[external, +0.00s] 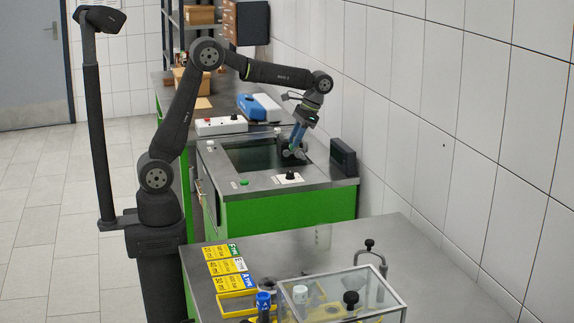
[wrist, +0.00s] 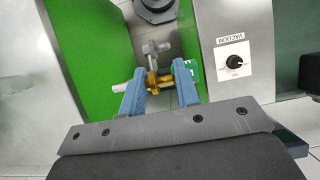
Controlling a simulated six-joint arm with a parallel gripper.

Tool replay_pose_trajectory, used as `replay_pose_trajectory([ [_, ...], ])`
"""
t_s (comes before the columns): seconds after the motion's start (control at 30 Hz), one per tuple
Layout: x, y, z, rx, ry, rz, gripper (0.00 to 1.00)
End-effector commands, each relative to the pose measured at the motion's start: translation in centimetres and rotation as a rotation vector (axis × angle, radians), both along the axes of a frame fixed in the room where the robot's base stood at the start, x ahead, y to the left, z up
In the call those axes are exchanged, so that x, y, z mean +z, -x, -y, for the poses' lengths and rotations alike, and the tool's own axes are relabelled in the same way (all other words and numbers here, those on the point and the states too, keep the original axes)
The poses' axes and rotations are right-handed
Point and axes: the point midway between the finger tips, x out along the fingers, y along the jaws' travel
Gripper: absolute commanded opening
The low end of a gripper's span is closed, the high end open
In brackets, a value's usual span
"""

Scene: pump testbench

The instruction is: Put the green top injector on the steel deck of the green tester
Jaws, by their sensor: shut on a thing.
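My gripper (external: 297,141) is shut on an injector, raised in front of the wall; in the outside view it overlaps the right side of the tester. In the wrist view its blue fingertips (wrist: 159,76) close on the injector's brass part (wrist: 152,79). A pale rod end sticks out left, and grey metal parts point away from the gripper. The green tester (external: 285,207) has a steel deck (external: 232,186) with a dark recess. The deck's VACUUM knob (wrist: 233,62) lies right of my gripper.
A steel bench (external: 390,240) in front carries yellow cards (external: 225,267), a clear case (external: 340,290) and a blue-topped part (external: 263,300). A black box (external: 343,157) stands at the deck's right edge. Floor shows between green panels below my gripper.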

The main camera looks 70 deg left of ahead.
Motion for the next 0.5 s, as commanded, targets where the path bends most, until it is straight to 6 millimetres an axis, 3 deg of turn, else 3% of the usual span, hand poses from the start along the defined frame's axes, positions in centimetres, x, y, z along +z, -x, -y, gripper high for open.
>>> replay_pose_trajectory([
  [0.03, 0.7, -0.1, -0.3, -0.011, 0.0, -0.001, 0.0],
  [0.27, -0.2, -0.6, -3.7, -0.184, 0.0, -0.015, 0.0],
  [0.5, -0.7, -1.1, -9.1, -0.471, -0.006, -0.032, 0.0],
])
